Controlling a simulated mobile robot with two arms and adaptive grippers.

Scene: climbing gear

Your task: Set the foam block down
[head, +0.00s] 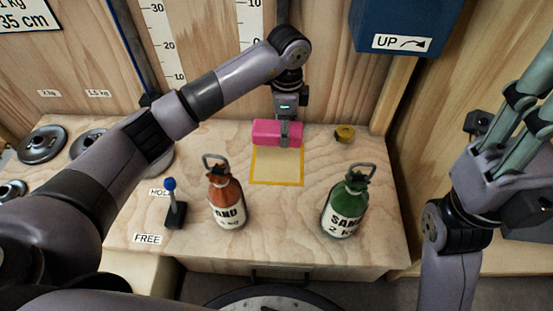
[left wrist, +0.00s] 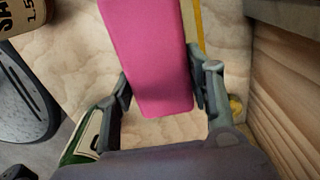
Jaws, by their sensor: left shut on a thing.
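The pink foam block (head: 265,132) is held between the fingers of my left gripper (head: 287,136). In the head view it covers the back part of the yellow-outlined square (head: 277,170) on the wooden bench. I cannot tell whether its underside touches the wood. In the left wrist view the block (left wrist: 150,60) sits lengthwise between the two fingers (left wrist: 163,88), with a strip of yellow line (left wrist: 197,22) beside it. My right arm stands at the right edge of the head view, raised, and its gripper (head: 525,105) is partly cut off, its opening unclear.
An orange sand bottle (head: 227,198) and a green one (head: 345,203) stand in front of the square, left and right. A yellow tape roll (head: 344,133) lies behind right. A blue-knobbed lever (head: 174,205) and metal weight discs (head: 42,145) are left. A blue box (head: 403,22) hangs above.

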